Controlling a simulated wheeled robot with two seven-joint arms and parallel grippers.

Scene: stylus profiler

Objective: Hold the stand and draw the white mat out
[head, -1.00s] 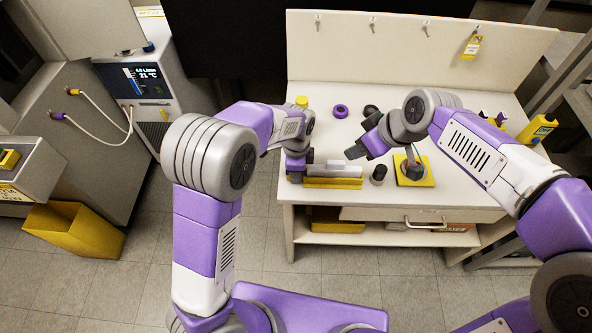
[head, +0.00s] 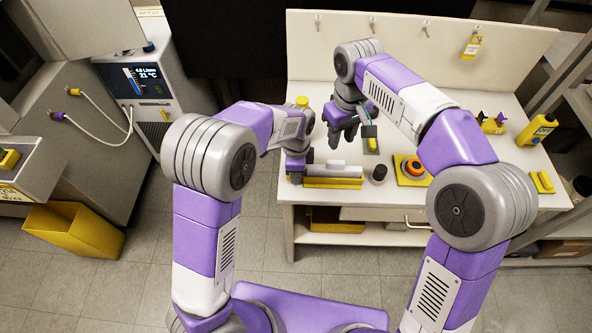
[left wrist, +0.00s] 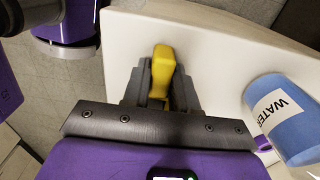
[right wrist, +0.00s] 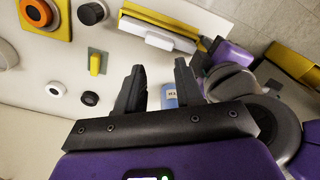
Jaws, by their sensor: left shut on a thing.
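The stand (head: 333,184) is a long yellow block near the table's front edge. A pale white-and-grey piece (head: 345,171) lies along it; I cannot tell whether this is the white mat. Both also show in the right wrist view, the stand (right wrist: 160,17) behind the pale piece (right wrist: 145,33). My left gripper (head: 296,174) is at the stand's left end. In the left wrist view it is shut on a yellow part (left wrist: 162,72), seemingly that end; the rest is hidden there. My right gripper (head: 345,138) is open and empty above the table, behind the stand.
A blue water bottle (left wrist: 287,118) stands behind my left gripper. A black cylinder (head: 379,174), an orange ring (head: 414,167) on a yellow pad and a grey-green plate (right wrist: 93,72) with a yellow piece are to the stand's right. Several small items stand at the table's right.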

